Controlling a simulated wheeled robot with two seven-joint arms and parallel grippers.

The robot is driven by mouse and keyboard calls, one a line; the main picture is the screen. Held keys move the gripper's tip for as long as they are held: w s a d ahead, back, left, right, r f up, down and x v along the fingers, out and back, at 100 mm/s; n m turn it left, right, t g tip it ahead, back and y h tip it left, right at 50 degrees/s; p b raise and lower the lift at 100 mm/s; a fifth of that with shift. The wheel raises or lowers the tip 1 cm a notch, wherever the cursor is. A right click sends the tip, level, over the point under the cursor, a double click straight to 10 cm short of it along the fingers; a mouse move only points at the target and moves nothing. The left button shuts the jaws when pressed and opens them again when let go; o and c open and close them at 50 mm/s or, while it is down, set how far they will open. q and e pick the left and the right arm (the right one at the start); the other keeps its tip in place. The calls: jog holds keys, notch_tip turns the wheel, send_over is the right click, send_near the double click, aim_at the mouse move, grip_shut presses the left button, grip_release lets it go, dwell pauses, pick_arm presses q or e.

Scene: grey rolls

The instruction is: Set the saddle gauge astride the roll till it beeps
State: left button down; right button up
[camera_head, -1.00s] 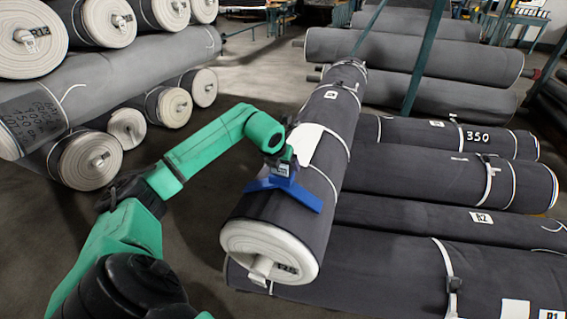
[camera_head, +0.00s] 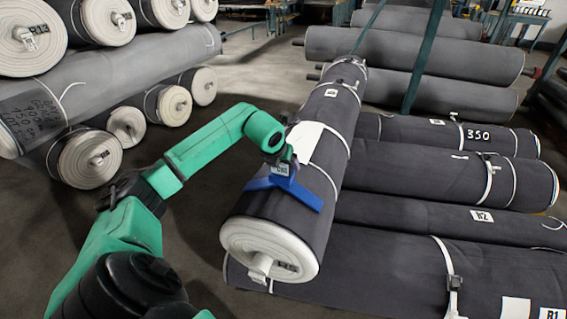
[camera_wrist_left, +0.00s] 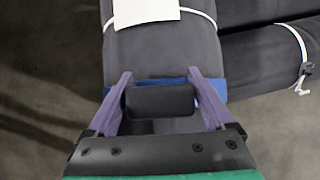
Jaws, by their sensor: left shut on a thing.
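The blue saddle gauge (camera_head: 297,193) lies across the top of the dark grey roll (camera_head: 277,213) near its front end, its two arms spreading to either side. I cannot tell whether both arms touch the roll. A small display shows on top of the gauge, its text too small to read. My left gripper (camera_head: 284,160) is above the roll, shut on the gauge. In the left wrist view, the gripper's purple fingers (camera_wrist_left: 161,100) stand either side of the gauge's black block, with its blue body (camera_wrist_left: 175,84) behind on the roll (camera_wrist_left: 150,55). My right gripper is out of view.
A white sheet (camera_head: 302,140) and pale straps lie on the roll just beyond the gauge. Several more rolls (camera_head: 430,175) lie close on the right. Stacked rolls (camera_head: 110,55) stand at the left. A green post (camera_head: 424,60) rises behind. Floor (camera_head: 235,85) shows at the left of the roll.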

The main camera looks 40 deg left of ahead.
pick_arm(q)
jog(key=shift+f, duration=0.1)
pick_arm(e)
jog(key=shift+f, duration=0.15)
pick_arm(q)
grip_release()
jog(key=b+v, duration=0.1)
jog(key=v, duration=1.3)
jog(key=shift+s+r+b, duration=0.15)
jog(key=shift+r+b, duration=0.05)
jog(key=shift+b, duration=0.1)
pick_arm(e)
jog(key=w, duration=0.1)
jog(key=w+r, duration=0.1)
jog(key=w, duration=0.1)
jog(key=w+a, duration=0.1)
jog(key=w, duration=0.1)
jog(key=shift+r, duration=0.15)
pick_arm(q)
jog(key=shift+d, duration=0.1)
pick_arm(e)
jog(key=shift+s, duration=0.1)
